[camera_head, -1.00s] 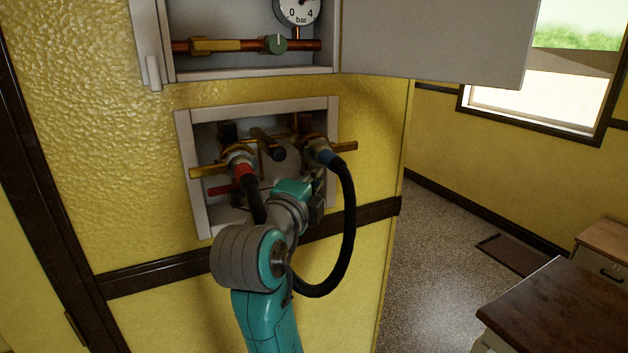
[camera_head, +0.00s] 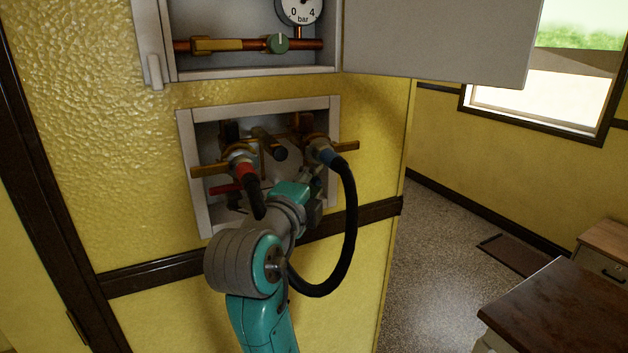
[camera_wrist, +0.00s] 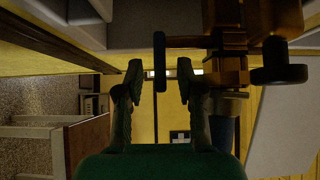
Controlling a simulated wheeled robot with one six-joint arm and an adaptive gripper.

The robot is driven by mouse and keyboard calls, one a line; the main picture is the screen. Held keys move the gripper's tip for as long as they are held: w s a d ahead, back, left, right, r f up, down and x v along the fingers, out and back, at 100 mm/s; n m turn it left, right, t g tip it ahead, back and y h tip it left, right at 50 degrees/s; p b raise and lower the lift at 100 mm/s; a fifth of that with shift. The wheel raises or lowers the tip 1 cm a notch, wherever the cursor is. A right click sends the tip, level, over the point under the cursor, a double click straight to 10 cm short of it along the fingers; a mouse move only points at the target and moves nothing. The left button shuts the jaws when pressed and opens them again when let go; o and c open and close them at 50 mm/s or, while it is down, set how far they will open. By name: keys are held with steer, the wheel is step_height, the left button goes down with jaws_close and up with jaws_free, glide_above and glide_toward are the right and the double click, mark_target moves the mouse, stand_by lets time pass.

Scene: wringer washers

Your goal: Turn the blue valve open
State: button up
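In the wall recess, a brass fitting with a blue collar (camera_head: 325,154) joins a black hose on the right. In the wrist view the blue collar (camera_wrist: 222,132) sits beside a brass valve body (camera_wrist: 226,68). A dark upright handle (camera_wrist: 159,62) on a brass stem comes off that body; its blue colour cannot be made out. My gripper (camera_wrist: 160,78) is open, with the handle's end showing between its fingertips and gaps on both sides. Contact and depth cannot be told. In the head view my gripper (camera_head: 314,190) is below the blue collar, partly hidden by my arm.
A red-collared hose fitting (camera_head: 243,168) and a red lever (camera_head: 226,188) are on the left in the recess. The recess frame (camera_head: 187,160) surrounds them. The black hose (camera_head: 350,220) loops down right of my arm. An open cabinet door (camera_head: 440,40) juts out above.

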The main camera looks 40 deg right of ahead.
steer(key=v, duration=1.1)
steer(key=shift+f, duration=0.15)
steer(key=s+a+f+n+t+y, duration=0.1)
steer(key=a+f+n+t+y, duration=0.2)
steer(key=f+n, duration=0.6)
steer(key=s+a+f+n+t+y, duration=0.1)
steer(key=f+n+t+y, duration=0.1)
steer(key=f+n+y, duration=0.65)
steer(key=s+a+f+n+t, duration=0.25)
steer(key=f+n, duration=0.45)
steer(key=f, duration=0.6)
steer(key=s+a+f+n+y, duration=0.2)
steer(key=s+f+n+y, duration=0.25)
steer(key=s+f, duration=0.55)
steer(key=s+r+n+g, duration=0.1)
steer(key=s+r, duration=0.1)
steer(key=s, duration=1.6)
steer(key=shift+a, duration=0.2)
